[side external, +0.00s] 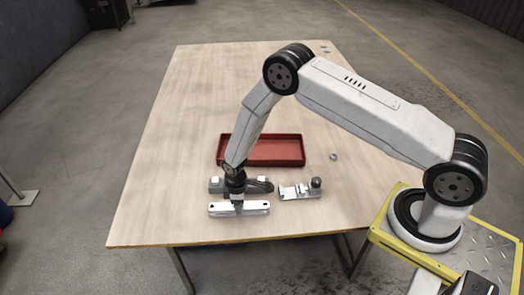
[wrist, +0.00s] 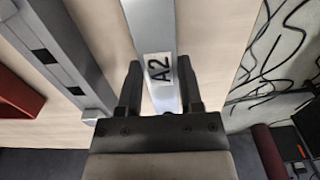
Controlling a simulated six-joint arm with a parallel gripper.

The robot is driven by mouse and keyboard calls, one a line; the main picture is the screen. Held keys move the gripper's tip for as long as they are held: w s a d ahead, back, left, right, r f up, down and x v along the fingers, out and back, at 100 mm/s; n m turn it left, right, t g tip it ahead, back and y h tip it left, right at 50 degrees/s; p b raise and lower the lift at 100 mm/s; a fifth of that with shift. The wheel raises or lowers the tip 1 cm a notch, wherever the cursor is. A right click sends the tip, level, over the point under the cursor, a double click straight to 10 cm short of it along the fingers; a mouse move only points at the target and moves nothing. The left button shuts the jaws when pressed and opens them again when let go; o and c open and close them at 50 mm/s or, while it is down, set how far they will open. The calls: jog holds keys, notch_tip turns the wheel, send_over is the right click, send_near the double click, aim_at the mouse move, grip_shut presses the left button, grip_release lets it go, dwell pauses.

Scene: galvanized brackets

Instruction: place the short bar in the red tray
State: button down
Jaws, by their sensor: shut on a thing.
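A silver bar marked A2 (wrist: 151,25) lies between my gripper's fingers in the wrist view. In the side external view this bar (side external: 255,209) is at the front of the table, with small holes near its ends. My gripper (side external: 238,203) points down and is shut on the bar near its middle. I cannot tell whether the bar touches the table. The red tray (side external: 275,163) lies behind my gripper and looks empty where it shows; my arm hides part of its left end. A corner of the tray (wrist: 18,95) shows at the left of the wrist view.
A grey metal piece with dark parts (side external: 262,186) lies just behind the held bar, partly hidden by my gripper. A silver bracket piece (side external: 295,192) with a dark knob lies to the right. A small round part (side external: 333,156) is right of the tray. The table's left side is clear.

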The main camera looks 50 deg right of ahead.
jog(key=shift+r, duration=0.4)
jog(key=s+d+r, duration=0.1)
jog(key=s+r, duration=1)
jog(key=s, duration=0.3)
jog(key=shift+r, duration=0.15)
jog(key=shift+d, duration=0.1)
jog(key=w+d, duration=0.3)
jog(key=d, duration=0.8)
jog(key=w+d, duration=0.4)
jog(key=d, duration=0.7)
jog(key=shift+w+d+f+m, duration=0.15)
jog(key=shift+w+f+m, duration=0.1)
jog(key=shift+f+m, duration=0.15)
